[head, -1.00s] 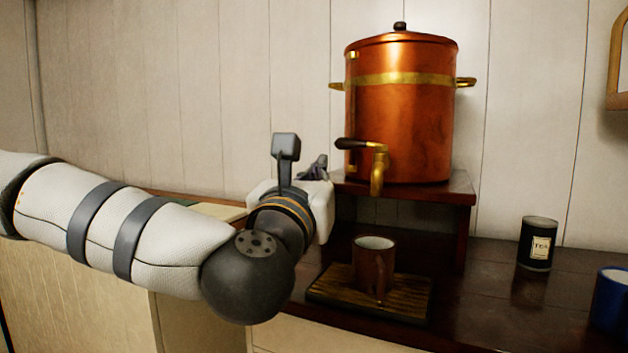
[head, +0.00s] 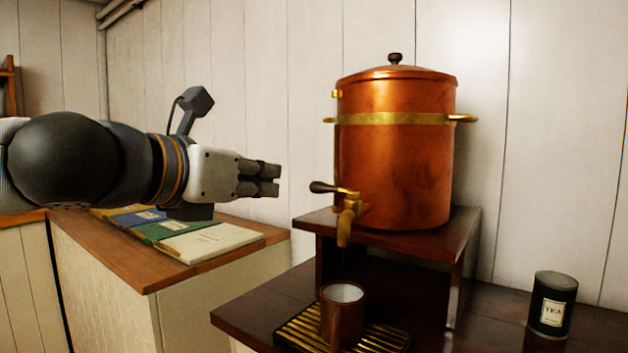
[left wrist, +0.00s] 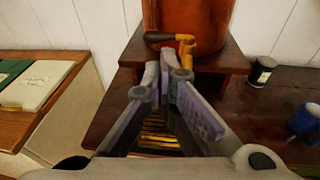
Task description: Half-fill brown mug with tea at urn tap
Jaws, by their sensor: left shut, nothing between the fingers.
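The copper urn (head: 395,165) stands on a raised dark wooden shelf. Its brass tap (head: 347,215) has a dark lever handle (head: 325,187) pointing left; the tap also shows in the left wrist view (left wrist: 187,47). The brown mug (head: 342,318) stands upright on the slatted drip tray (head: 388,336), below the spout. Its pale inside shows at the rim; I cannot tell whether any tea is in it. My left gripper (head: 276,179) is shut and empty, pointing right, left of the lever and apart from it. In the left wrist view its fingers hide the mug. My right gripper is out of view.
A black tea tin (head: 552,304) stands on the dark counter at right. A blue mug (left wrist: 305,120) shows at the right edge of the left wrist view. Several books (head: 210,242) lie on the wooden cabinet top at left, below my left gripper.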

